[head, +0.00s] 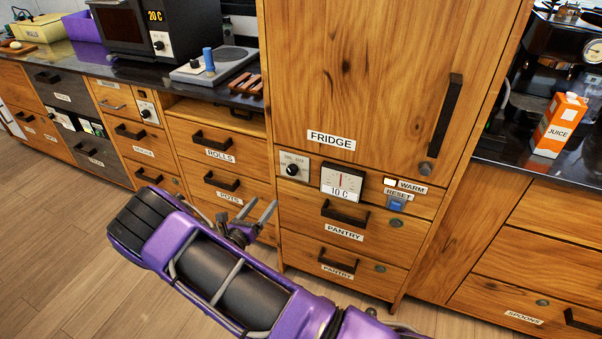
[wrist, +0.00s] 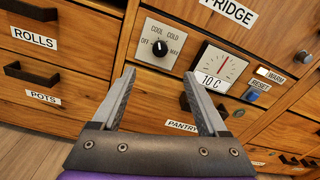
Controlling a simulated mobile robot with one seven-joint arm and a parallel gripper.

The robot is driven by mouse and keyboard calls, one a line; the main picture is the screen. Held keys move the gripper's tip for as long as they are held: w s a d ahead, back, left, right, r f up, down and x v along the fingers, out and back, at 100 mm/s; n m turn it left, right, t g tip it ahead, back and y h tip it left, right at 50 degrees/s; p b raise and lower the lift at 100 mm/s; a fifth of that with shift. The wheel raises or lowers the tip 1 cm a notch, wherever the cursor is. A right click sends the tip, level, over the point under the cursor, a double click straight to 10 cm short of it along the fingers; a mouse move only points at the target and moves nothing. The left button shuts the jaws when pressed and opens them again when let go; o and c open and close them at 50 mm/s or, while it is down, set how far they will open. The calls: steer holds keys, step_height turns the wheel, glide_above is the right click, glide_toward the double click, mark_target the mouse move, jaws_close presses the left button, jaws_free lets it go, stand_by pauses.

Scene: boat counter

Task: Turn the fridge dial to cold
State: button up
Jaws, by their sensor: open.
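The fridge dial (head: 292,169) is a black round knob on a pale plate below the FRIDGE label. In the wrist view the dial (wrist: 159,48) has OFF, COOL, COLD and MAX printed around it. A small light mark on the knob seems to point up near COOL, but it is too small to be sure. My gripper (head: 264,201) is open and empty, in front of the drawers, lower left of the dial. In the wrist view my gripper (wrist: 158,76) has its fingers apart, with the dial just beyond the tips and no contact visible.
A gauge (head: 342,183) reading 10 C is right of the dial, with a WARM light (head: 390,182) and blue RESET button (head: 396,204) further right. The fridge door (head: 380,70) is closed. PANTRY drawer handles (head: 345,217) stick out below. A juice carton (head: 559,124) stands on the right counter.

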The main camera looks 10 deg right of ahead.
mark_target(291, 172)
steer(key=shift+n, duration=0.5)
steer(key=x, duration=1.1)
steer(key=f+x, duration=0.1)
steer(key=x, duration=0.5)
steer(key=shift+s+d+b, duration=0.15)
steer(key=shift+b, duration=0.2)
jaws_close()
